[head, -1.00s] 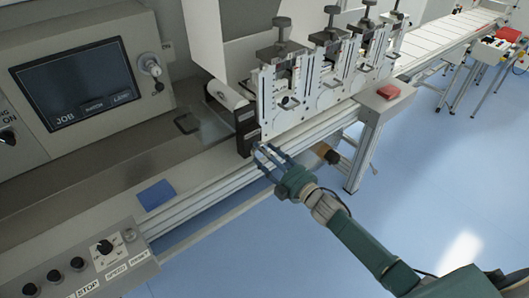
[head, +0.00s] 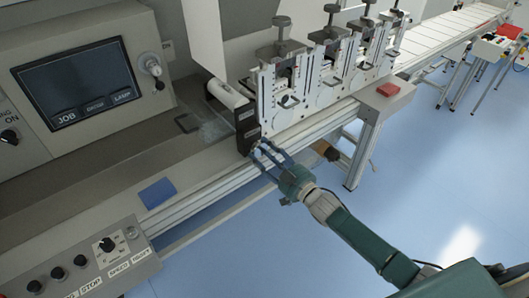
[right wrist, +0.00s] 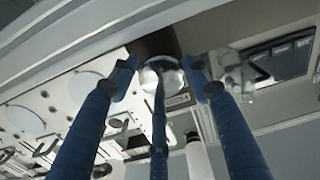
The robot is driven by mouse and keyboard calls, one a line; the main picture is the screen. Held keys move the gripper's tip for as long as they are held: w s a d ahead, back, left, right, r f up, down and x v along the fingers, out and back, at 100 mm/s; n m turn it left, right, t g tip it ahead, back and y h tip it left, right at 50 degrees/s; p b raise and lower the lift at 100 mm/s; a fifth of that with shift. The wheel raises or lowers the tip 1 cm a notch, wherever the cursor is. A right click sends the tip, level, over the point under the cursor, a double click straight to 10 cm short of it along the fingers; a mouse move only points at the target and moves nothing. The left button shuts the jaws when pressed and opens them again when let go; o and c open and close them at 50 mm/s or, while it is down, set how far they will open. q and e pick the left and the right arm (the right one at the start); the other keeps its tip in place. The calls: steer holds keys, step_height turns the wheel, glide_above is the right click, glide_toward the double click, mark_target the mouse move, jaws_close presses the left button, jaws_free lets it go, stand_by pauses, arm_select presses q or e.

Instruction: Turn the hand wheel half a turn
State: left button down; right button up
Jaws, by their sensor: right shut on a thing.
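The hand wheel appears to be the small round shiny metal piece (right wrist: 158,78) in the middle of the right wrist view, in front of a dark block. My right gripper (head: 260,147) has its blue fingers at the lower part of the black block (head: 246,130) on the machine's front edge. In the right wrist view the fingers (right wrist: 164,72) reach around the shiny wheel and are shut on it. In the head view the wheel is hidden behind the fingers. My left gripper is not in view.
Several clamp stations with T-handles (head: 281,55) stand right of the block. A screen panel (head: 80,80) is at upper left, and a button box (head: 95,262) at lower left. A blue pad (head: 157,193) lies on the bench. The floor (head: 440,190) at right is open.

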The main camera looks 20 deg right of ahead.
steer(key=shift+s+f+m, duration=0.1)
steer(key=shift+f+m, duration=0.35)
steer(key=shift+m, duration=0.15)
steer(key=shift+s+a+f, duration=0.1)
steer(key=shift+f, duration=0.1)
steer(key=o, duration=1.1)
steer(key=shift+r, duration=0.1)
steer(key=shift+r, duration=0.15)
steer(key=shift+v, duration=3.9)
